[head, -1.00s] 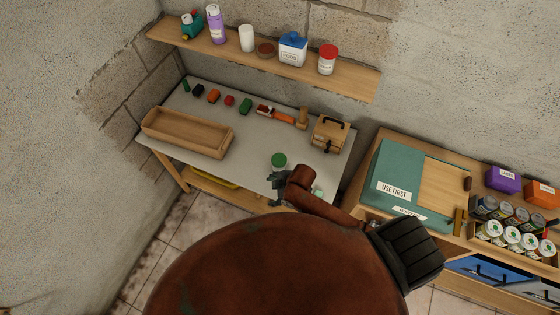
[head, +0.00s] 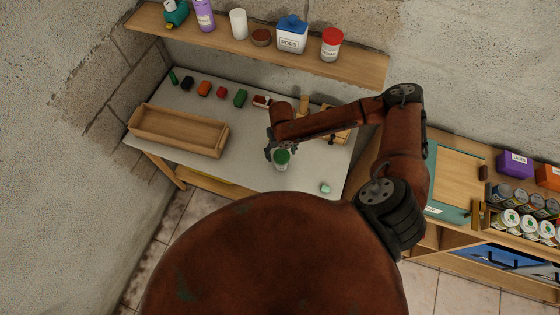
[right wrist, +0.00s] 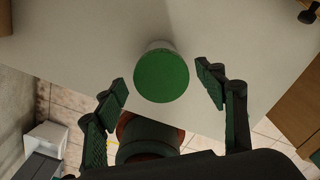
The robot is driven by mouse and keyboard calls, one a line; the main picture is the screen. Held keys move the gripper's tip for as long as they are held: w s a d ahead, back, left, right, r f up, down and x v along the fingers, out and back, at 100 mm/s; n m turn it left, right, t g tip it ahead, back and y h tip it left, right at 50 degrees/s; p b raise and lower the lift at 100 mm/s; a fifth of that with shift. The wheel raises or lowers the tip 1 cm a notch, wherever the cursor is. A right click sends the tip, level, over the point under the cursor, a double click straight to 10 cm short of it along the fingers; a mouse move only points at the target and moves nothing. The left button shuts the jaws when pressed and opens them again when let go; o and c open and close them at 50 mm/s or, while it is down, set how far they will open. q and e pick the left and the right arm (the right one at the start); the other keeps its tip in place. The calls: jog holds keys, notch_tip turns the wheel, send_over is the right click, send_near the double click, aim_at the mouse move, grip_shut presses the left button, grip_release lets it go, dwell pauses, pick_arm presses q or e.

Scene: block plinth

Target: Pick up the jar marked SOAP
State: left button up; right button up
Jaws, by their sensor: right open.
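A white jar with a green lid (head: 282,157) stands upright on the grey table. I cannot read a SOAP label on it. In the right wrist view its round green lid (right wrist: 162,76) faces the camera. My right gripper (head: 271,151) is at the jar in the head view. In the right wrist view the open right gripper (right wrist: 165,80) has one finger on each side of the lid, with gaps visible. Another jar, with a red lid (head: 332,45), stands on the shelf; its label is too small to read surely. My left gripper is not in view.
A wooden tray (head: 135,121) lies on the table's left. Several small coloured blocks line the back, and a pale green piece (head: 325,188) lies near the front right. The shelf (head: 205,40) holds several containers. A cabinet with cans (head: 520,222) stands right.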

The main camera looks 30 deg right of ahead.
notch_tip(320, 180, down, 8)
jog(key=shift+r+p, duration=0.1)
jog(key=shift+p, duration=0.3)
jog(key=c, duration=1.2)
